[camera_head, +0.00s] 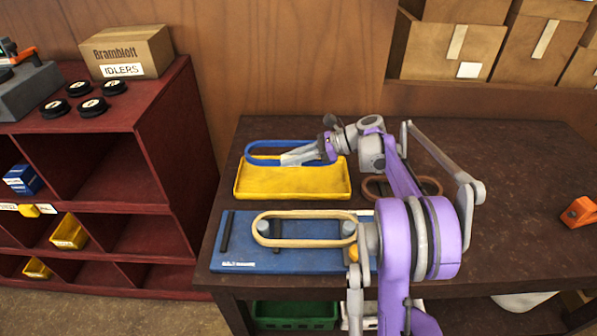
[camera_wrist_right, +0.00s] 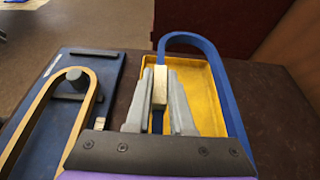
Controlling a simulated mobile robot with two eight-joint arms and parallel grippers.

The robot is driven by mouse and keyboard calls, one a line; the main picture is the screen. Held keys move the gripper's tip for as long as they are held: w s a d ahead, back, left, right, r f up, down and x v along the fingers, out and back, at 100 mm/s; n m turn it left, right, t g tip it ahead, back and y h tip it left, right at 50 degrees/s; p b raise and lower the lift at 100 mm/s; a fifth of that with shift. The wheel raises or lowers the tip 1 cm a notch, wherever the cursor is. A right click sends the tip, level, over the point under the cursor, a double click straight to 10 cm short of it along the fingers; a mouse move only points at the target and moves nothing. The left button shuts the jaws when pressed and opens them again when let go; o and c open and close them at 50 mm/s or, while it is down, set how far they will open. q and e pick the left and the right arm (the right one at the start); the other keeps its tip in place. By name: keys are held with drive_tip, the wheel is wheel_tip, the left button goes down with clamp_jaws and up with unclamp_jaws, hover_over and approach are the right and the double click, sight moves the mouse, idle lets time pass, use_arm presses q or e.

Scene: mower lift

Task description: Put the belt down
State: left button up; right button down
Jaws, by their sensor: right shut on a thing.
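A blue loop belt (camera_head: 248,154) is held by my right gripper (camera_head: 292,159) over the yellow tray (camera_head: 290,191). In the right wrist view, the grey fingers (camera_wrist_right: 159,95) are shut on one strand of the blue belt (camera_wrist_right: 190,37). The loop extends over the tray and past its side wall. I cannot tell whether the belt touches the tray. A tan belt (camera_head: 300,243) lies around two grey posts on the blue board (camera_head: 245,222), in front of the tray. My left gripper is not in view.
A brown loop (camera_head: 431,185) lies on the dark table (camera_head: 520,200), partly hidden behind my right arm. An orange object (camera_head: 578,212) sits at the table's right. A red shelf (camera_head: 160,120) stands left, with a box marked IDLERS (camera_head: 128,52) on top.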

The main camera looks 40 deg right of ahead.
drive_tip(key=shift+d+f, duration=0.1)
drive_tip(key=shift+d, duration=0.05)
hover_over(293, 190)
wheel_tip(293, 190, down, 5)
drive_tip(key=shift+w+f+b, duration=0.1)
drive_tip(key=shift+f+b, duration=0.05)
drive_tip(key=shift+b, duration=0.25)
drive_tip(key=shift+f, duration=2.2)
drive_tip(key=shift+f+b, duration=0.1)
drive_tip(key=shift+b, duration=0.2)
drive_tip(key=c, duration=0.8)
unclamp_jaws()
